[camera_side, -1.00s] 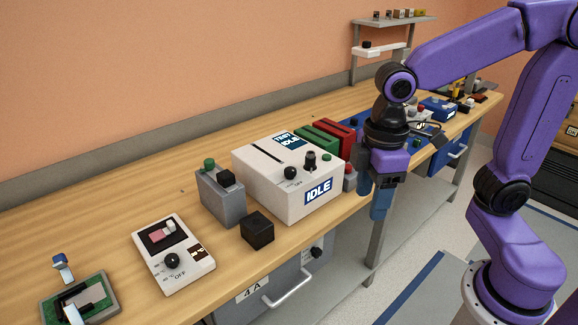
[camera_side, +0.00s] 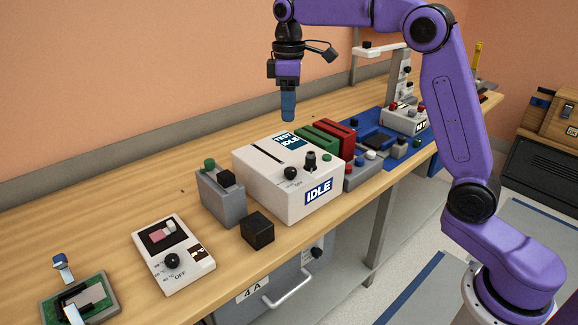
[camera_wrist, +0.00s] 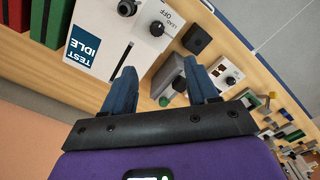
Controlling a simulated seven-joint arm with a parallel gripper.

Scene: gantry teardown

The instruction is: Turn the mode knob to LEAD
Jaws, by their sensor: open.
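The white tester box (camera_side: 262,187) stands on the bench with an IDLE label on its front and a TEST IDLE label on top. A round black knob (camera_side: 290,173) sits on its top near the front. In the wrist view this knob (camera_wrist: 157,28) has small lettering beside it that seems to read LEAD and OFF; I cannot tell where it points. A taller black knob (camera_side: 310,160) stands to its right. My gripper (camera_side: 288,118) is raised above the back of the box, pointing down, apart from it. In the wrist view my gripper (camera_wrist: 160,70) is open and empty.
A grey box (camera_side: 222,198) with a green button and a black block (camera_side: 257,230) stand left and in front of the tester. Red and green modules (camera_side: 327,137) stand behind it. A handheld meter (camera_side: 173,255) lies further left. The air around my gripper is clear.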

